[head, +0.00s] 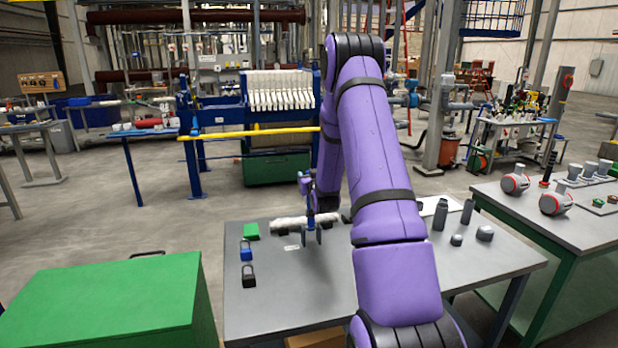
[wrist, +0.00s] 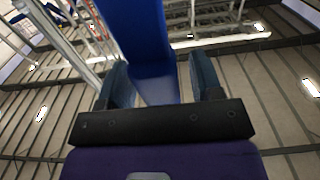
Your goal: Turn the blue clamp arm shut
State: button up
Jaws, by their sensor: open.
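The blue clamp arm (head: 310,203) shows in the head view as a thin, roughly upright blue piece by the white roll-shaped part (head: 290,224) on the grey table. In the wrist view a broad blue bar (wrist: 145,40), which looks like the clamp arm, runs down from the top edge into the space between my fingers. My gripper (wrist: 160,85) is open around it, one dark finger on each side. I cannot tell whether either finger touches it. In the head view my purple arm hides part of the gripper and the area just right of the clamp.
A green chest (head: 110,300) stands left, a green-legged bench (head: 560,225) right. The filter press (head: 280,90) with a yellow bar stands behind.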

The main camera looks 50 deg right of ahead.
jog(key=shift+w+d, duration=0.2)
jog(key=shift+w, duration=0.15)
jog(key=shift+c, duration=0.4)
grip_shut()
jog(key=shift+w, duration=0.1)
